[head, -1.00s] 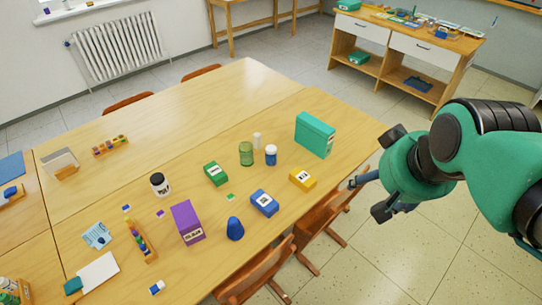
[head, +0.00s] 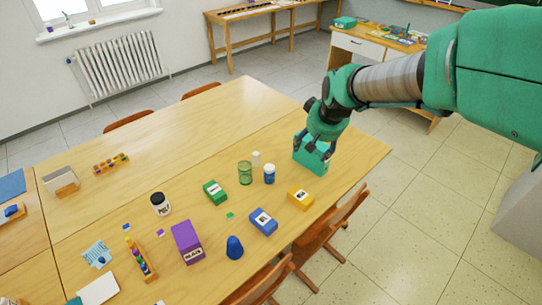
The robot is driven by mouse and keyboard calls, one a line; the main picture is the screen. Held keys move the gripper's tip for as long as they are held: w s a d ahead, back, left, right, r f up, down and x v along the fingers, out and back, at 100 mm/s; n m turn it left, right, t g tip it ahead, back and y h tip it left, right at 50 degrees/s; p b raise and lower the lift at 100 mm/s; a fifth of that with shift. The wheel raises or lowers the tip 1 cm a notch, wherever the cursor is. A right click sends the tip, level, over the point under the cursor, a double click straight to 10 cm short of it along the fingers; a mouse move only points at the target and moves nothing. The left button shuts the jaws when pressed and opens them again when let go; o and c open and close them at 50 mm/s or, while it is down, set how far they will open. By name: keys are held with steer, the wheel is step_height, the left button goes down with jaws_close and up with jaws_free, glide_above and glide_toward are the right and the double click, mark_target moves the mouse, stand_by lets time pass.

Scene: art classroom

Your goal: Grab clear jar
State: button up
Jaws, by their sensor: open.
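The clear jar (head: 245,173) is a greenish see-through jar standing upright on the wooden table, left of the teal box, in the head view. A small white bottle (head: 256,158) stands just behind it and a blue bottle with a white cap (head: 269,174) stands to its right. My gripper (head: 314,152) is open and points down over the teal box (head: 311,161), to the right of the jar and apart from it. It hides part of the box, and I cannot tell whether it touches it.
A green box (head: 215,192), a blue box (head: 263,221) and a yellow box (head: 300,199) lie around the jar. A purple box (head: 187,242) and a blue cone (head: 234,247) stand nearer the front. The table's back half (head: 205,125) is clear.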

steer(key=w+a+f+n+p, duration=0.1)
steer(key=w+a+f, duration=0.5)
steer(key=w+f, duration=0.4)
steer(key=p, duration=0.2)
glide_toward(271, 170)
steer(key=shift+w+f+n+g, duration=0.3)
steer(key=shift+w+f+n, duration=0.1)
steer(key=shift+w+f, duration=0.15)
steer(key=shift+b+x, duration=0.85)
steer(key=shift+x, duration=3.4)
steer(key=shift+a, duration=0.1)
steer(key=shift+b+x, duration=0.75)
steer(key=shift+x, duration=1.85)
steer(key=shift+a, duration=0.1)
